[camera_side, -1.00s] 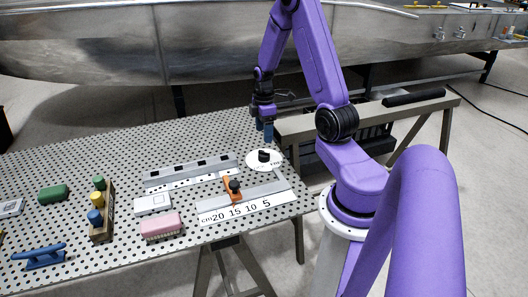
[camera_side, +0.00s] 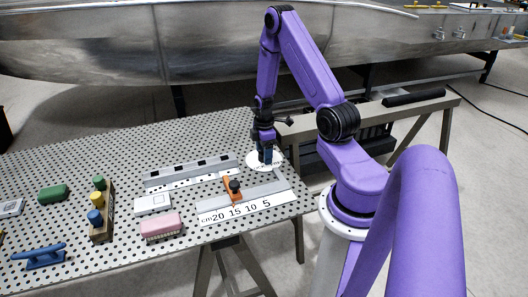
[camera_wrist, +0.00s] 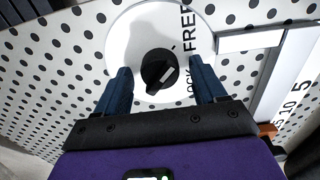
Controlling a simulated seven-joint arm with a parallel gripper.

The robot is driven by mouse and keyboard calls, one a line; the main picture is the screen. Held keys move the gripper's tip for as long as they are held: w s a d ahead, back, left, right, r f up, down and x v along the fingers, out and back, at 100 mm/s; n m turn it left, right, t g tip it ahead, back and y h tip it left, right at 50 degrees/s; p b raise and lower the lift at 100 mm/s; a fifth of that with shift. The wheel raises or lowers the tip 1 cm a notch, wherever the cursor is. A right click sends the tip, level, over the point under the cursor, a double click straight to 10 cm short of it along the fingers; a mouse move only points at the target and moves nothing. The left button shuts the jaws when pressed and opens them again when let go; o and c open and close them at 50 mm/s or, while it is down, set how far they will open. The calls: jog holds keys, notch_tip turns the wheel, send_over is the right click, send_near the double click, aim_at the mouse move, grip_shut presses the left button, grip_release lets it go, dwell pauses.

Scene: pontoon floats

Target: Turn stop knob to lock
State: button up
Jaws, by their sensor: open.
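The stop knob (camera_wrist: 159,70) is black with a pale pointer bar. It sits on a white round dial plate (camera_wrist: 124,44) printed FREE and LOCK in the wrist view. The pointer bar slants toward the upper right; I cannot tell exactly which label it meets. My gripper (camera_wrist: 161,83) is open, with one blue finger on each side of the knob and gaps between. In the side view my gripper (camera_side: 265,158) is low over the dial plate (camera_side: 251,160) and hides the knob.
A metal fence with an orange-and-black stop (camera_side: 233,188) and a number scale (camera_side: 248,209) lie in front of the dial.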

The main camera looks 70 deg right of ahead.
jog(key=shift+c, duration=0.3)
jog(key=c, duration=1)
